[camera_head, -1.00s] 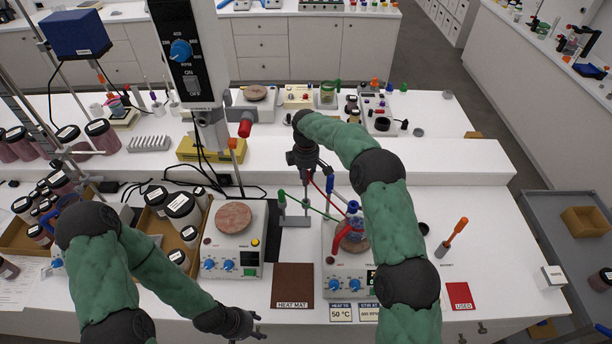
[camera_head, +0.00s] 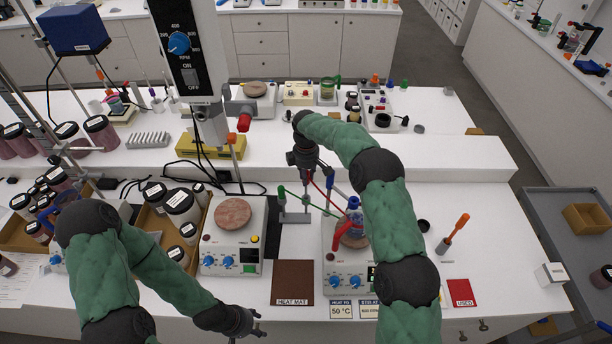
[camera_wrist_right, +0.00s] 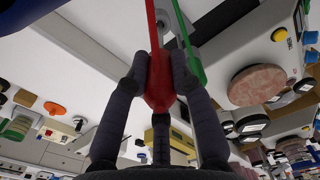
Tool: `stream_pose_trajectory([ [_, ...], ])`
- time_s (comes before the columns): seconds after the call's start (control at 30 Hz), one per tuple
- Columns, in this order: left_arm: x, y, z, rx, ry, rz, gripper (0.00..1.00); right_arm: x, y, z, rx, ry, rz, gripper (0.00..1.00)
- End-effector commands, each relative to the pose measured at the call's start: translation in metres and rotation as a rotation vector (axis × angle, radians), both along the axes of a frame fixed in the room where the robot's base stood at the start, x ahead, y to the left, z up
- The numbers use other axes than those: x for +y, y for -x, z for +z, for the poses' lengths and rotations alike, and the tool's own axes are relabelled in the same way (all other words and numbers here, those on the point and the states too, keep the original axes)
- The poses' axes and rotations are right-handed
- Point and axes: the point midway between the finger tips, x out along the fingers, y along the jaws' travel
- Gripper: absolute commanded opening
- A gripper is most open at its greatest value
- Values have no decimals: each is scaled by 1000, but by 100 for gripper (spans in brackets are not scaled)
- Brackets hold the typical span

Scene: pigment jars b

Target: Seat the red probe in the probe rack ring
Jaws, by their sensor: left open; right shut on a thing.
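My right gripper (camera_head: 308,174) is above the back of the bench, over the low grey probe rack (camera_head: 294,217). It is shut on the red probe (camera_wrist_right: 158,95), whose red body shows between the fingertips in the right wrist view. A red lead runs from there toward the flask. A green probe (camera_head: 281,192) stands at the rack's left and also shows beside my right finger in the wrist view (camera_wrist_right: 192,72). A blue probe (camera_head: 329,181) is at the right. The free ring and the red probe's tip cannot be made out. My left gripper (camera_head: 247,327) is open and empty at the front edge.
A blue-topped flask (camera_head: 354,208) stands on the right hot plate (camera_head: 340,272), partly behind my right arm. Another hot plate (camera_head: 248,262) is left of it. The brown heat mat (camera_head: 292,278) lies between them. Jars (camera_head: 181,206) crowd the left. A raised shelf runs behind.

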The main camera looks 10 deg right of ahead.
Motion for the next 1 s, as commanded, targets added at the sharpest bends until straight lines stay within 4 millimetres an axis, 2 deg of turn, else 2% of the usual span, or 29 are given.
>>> stream_pose_trajectory([
  [0.2, 0, 0, -3, 0, 0, 0, 52, 0, 0, -5, 0, 0, 0, 0],
  [0.23, 0, 0, -3, 0, 0, 0, 52, 0, 0, -6, 0, 0, 0, 27],
  [0.3, 0, 0, -3, 0, 0, 0, 52, 0, 0, -5, 0, 0, 0, 47],
  [0.33, 0, 0, -3, 0, 0, 0, 52, 0, 0, -5, 0, 0, 0, 52],
  [0.73, 0, 0, -3, 0, 0, 0, 52, 0, 0, -2, 0, 0, 1, 52],
  [0.87, 0, 0, -3, 0, 0, 0, 52, 0, -1, 15, -3, 0, 0, 52],
  [1.0, 0, 0, -3, 0, 0, 0, 52, 0, -1, 42, -6, 0, 0, 52],
])
